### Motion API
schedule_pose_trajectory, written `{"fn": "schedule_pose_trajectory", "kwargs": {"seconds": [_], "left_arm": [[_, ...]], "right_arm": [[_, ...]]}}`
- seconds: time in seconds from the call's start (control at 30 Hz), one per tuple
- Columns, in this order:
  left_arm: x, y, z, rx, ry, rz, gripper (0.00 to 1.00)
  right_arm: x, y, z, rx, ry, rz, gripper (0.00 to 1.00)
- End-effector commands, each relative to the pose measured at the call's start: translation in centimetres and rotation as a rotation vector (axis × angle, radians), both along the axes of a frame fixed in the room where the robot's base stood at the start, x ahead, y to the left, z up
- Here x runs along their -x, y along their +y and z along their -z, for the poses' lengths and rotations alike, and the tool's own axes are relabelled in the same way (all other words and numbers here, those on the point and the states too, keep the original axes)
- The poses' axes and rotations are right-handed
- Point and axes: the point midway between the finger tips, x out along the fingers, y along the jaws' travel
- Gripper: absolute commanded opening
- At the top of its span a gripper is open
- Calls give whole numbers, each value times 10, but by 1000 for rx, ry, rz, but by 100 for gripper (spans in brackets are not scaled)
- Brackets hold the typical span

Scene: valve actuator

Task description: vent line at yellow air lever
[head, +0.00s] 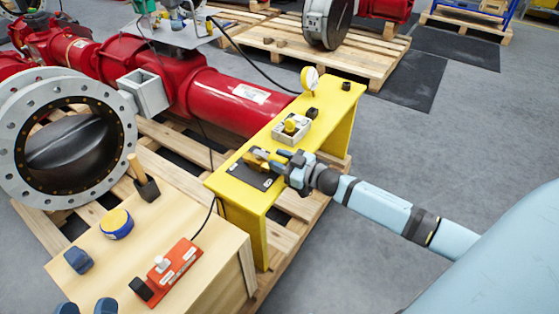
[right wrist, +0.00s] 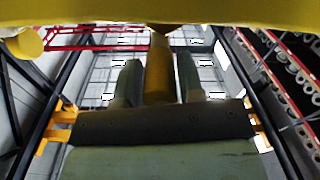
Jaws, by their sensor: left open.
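The yellow air lever (head: 257,160) sits on a dark plate (head: 246,179) at the near end of the yellow stand (head: 240,196). My right gripper (head: 278,160) reaches it from the right. In the right wrist view, the yellow lever handle (right wrist: 159,75) stands between the two fingers of my right gripper (right wrist: 159,85), which close on it from both sides. A gauge (head: 310,80) with a yellow rim stands further along the stand.
A grey box with a yellow knob (head: 291,128) sits mid-stand. On the wooden bench (head: 190,205) are an orange pendant box (head: 167,272), a blue-and-yellow round piece (head: 116,224), a wood-handled tool (head: 146,187) and a blue piece (head: 79,260). A red pipe (head: 235,100) runs behind.

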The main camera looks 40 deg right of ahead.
Motion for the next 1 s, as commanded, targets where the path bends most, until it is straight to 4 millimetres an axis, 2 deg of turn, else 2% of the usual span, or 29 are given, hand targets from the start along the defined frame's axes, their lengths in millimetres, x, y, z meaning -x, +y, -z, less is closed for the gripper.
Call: {"fn": "schedule_pose_trajectory", "kwargs": {"seconds": [0.03, 0.13, 0.53, 0.9, 1.0], "left_arm": [[0, 0, 0, 0, 0, 0, 59], [0, 0, 1, -1, 2, 0, 59], [-3, 1, 4, -24, 28, -6, 59], [-2, 9, 35, -81, 143, -35, 59], [-2, 8, 38, -79, 145, -34, 59]], "right_arm": [[0, 0, 0, 0, 0, 0, 23], [0, 0, 0, 0, 0, 0, 0], [-3, -6, -3, 4, -1, -69, 0], [-14, -21, -1, 3, -2, -311, 0], [-18, -25, 0, 4, -2, -371, 0]]}}
